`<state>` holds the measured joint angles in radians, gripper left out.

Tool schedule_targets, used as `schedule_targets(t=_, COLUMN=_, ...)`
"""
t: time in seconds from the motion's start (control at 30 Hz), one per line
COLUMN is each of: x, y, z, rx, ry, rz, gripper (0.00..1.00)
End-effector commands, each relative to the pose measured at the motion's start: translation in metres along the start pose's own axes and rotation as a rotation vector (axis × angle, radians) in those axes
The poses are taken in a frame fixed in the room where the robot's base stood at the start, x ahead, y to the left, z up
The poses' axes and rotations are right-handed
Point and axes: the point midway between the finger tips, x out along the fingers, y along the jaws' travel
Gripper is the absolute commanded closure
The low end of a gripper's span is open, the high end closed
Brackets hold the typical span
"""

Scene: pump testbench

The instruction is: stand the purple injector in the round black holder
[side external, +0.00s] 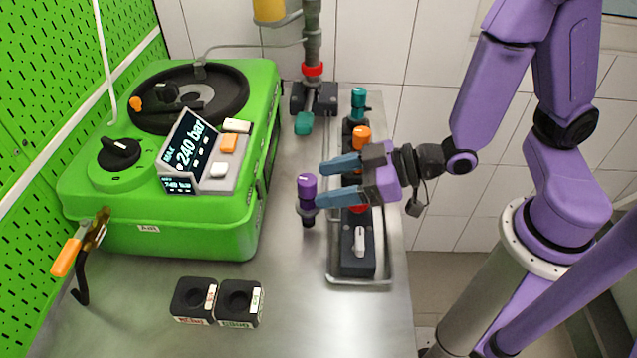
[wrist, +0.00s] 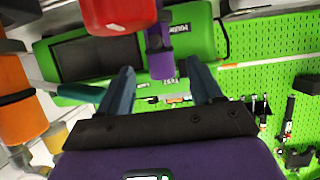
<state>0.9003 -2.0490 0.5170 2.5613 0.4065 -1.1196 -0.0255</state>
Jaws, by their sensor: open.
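The purple injector (side external: 307,188) stands upright, with a purple cap and dark lower body, left of the metal tray. In the wrist view the purple injector (wrist: 160,50) shows between and beyond the fingers. My gripper (side external: 320,184) is open, its blue fingers pointing left at the injector; the tips are close to it, and contact cannot be told. My gripper (wrist: 161,72) shows a gap between its fingers. Which is the holder is unclear.
The green machine (side external: 150,235) with a display fills the left. A metal tray (side external: 362,282) carries a black rack (side external: 358,262) with teal, orange, red and white-topped pieces, partly behind my gripper. A pipe stand (side external: 312,75) is behind. The bench between tray and black blocks is clear.

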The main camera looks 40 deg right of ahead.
Motion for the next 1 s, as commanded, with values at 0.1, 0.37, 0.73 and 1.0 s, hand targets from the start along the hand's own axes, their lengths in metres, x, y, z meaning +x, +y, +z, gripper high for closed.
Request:
schedule_targets(t=0.1, x=-0.005, y=0.000, z=0.000, rx=0.000, ry=0.001, rz=0.000, gripper=0.35)
schedule_targets(t=0.37, x=-0.009, y=-0.001, z=0.000, rx=-0.001, ry=0.000, rz=-0.001, gripper=0.35)
schedule_targets(t=0.73, x=-0.025, y=-0.022, z=0.008, rx=0.011, ry=-0.245, rz=-0.110, gripper=0.35)
schedule_targets(t=1.0, x=-0.065, y=-0.033, z=0.020, rx=-0.043, ry=-0.518, rz=-0.206, gripper=0.35)
